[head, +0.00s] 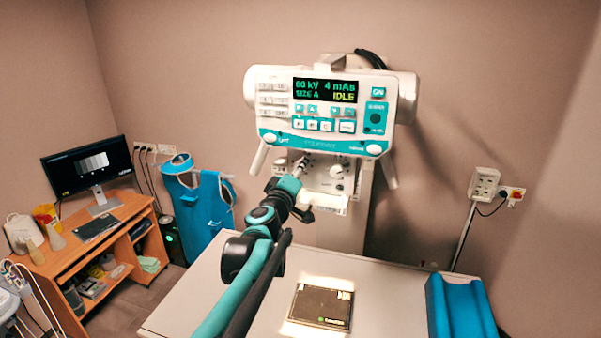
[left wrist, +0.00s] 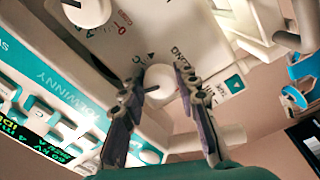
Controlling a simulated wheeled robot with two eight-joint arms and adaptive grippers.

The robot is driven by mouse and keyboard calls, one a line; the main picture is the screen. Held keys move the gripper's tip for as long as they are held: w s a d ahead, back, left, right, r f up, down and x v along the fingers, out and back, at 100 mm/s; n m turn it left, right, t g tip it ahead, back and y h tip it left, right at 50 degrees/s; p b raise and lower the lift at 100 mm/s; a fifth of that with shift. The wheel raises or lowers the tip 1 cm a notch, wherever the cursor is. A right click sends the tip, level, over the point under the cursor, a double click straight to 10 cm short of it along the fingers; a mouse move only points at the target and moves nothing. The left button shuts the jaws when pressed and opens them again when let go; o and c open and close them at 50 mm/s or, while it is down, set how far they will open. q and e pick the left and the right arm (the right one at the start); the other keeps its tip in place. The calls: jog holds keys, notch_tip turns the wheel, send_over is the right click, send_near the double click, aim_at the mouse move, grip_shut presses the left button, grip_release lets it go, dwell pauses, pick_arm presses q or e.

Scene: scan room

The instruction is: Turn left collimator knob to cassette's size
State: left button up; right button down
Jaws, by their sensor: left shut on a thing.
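The X-ray head (head: 330,100) hangs on the back wall, with its collimator panel (head: 322,180) below. Its display reads 60 kV, 4 mAs, SIZE A, IDLE. My left gripper (head: 303,162) is at the left side of the collimator panel and covers the left knob there. In the left wrist view, my left gripper (left wrist: 157,80) is shut on the white left collimator knob (left wrist: 160,85), one finger on each side. Another white knob (left wrist: 88,10) shows at the top left. The dark cassette (head: 321,306) lies flat on the table in a bright light patch.
The pale table (head: 195,300) spans the foreground. A blue cushion (head: 460,306) stands at its right. At left are a wooden desk (head: 90,255) with a monitor (head: 88,165) and a blue apron (head: 205,210). A socket box (head: 484,184) is on the right wall.

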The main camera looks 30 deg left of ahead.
pick_arm(q)
jog(key=shift+n, duration=1.1)
jog(key=o, duration=1.2)
jog(key=shift+c, duration=0.2)
jog(key=shift+s, duration=0.1)
jog(key=v, duration=1.1)
jog(key=shift+s, duration=0.4)
jog(key=shift+d, duration=0.1)
